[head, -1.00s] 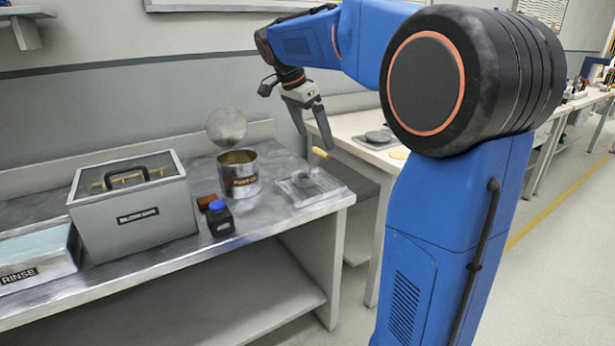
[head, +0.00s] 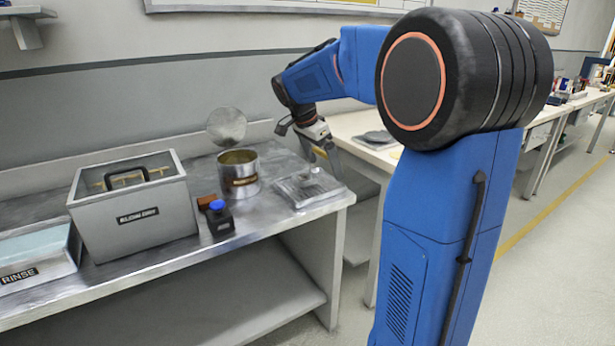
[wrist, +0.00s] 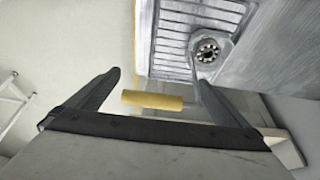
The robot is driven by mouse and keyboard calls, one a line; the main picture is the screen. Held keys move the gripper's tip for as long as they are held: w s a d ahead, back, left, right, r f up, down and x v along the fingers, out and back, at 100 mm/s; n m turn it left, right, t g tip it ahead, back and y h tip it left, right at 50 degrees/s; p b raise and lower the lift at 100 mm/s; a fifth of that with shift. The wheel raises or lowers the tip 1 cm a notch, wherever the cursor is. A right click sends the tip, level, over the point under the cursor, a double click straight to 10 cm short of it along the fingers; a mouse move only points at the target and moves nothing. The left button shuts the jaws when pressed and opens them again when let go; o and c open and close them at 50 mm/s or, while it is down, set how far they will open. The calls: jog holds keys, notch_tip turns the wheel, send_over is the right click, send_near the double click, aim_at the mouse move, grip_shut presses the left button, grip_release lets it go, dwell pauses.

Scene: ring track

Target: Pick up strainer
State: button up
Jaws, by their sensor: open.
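The strainer's yellow handle (wrist: 152,101) shows in the wrist view, lying crosswise between the finger lines of my gripper (wrist: 157,76). The handle looks clear of both fingers. A thin grey rod runs up from near its right end toward a round grey part with a dark-dotted centre (wrist: 207,49), on or above a ribbed metal tray (wrist: 168,30). I cannot tell exactly how these parts join.
A metal can (head: 238,176) with a raised round lid (head: 226,126) stands left of the tray. The bench's right edge (head: 352,200) is close to the gripper.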

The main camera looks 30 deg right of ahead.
jog(key=c, duration=1.8)
jog(key=shift+r, duration=0.1)
